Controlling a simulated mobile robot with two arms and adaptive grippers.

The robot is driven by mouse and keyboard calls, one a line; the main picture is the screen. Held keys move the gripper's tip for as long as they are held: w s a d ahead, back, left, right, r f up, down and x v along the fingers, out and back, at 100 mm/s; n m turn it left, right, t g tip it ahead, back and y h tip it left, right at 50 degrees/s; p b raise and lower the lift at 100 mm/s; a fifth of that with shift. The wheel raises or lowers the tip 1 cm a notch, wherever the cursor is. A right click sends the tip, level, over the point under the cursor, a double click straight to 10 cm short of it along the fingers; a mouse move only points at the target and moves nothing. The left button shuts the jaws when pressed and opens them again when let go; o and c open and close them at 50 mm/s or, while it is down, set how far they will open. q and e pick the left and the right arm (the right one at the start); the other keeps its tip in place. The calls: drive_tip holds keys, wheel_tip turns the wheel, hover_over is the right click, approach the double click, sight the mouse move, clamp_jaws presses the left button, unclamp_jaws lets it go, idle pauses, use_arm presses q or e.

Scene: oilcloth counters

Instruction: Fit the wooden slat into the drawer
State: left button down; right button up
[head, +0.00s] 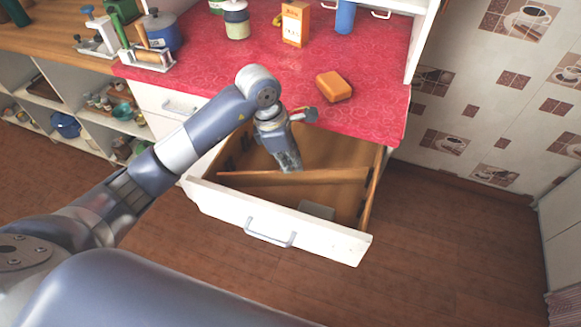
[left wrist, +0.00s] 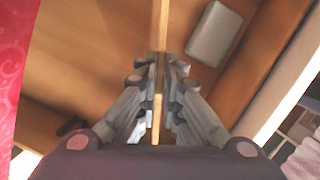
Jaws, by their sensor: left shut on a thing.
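The drawer (head: 215,200) is pulled out below the red counter, with a white front and a brown wooden inside. The wooden slat (head: 335,176) is a thin strip lying crosswise at the drawer, its ends close to the left and right side walls. I cannot tell whether it touches them or the bottom. My left gripper (head: 290,166) points down into the drawer and is shut on the slat near its middle. In the left wrist view the slat (left wrist: 160,25) runs between the fingers (left wrist: 159,75). My right gripper is not in view.
A light grey block (head: 317,210) lies in the drawer, in front of the slat; it also shows in the left wrist view (left wrist: 214,34). An orange block (head: 334,86) sits on the counter (head: 240,60) above the drawer. A carton (head: 295,24) and jars stand farther back.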

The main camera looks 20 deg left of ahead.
sight(280, 172)
use_arm(q)
wheel_tip(280, 172, down, 3)
drive_tip(key=shift+s+f+p, duration=0.1)
drive_tip(key=shift+f+p, duration=0.05)
drive_tip(key=shift+p, duration=0.15)
drive_tip(key=shift+f, duration=0.3)
drive_tip(key=c, duration=1.8)
unclamp_jaws()
drive_tip(key=shift+o, duration=0.2)
drive_tip(key=shift+r, duration=0.3)
drive_tip(key=b+v, duration=0.2)
drive_tip(key=v, duration=0.9)
drive_tip(key=shift+r, duration=0.35)
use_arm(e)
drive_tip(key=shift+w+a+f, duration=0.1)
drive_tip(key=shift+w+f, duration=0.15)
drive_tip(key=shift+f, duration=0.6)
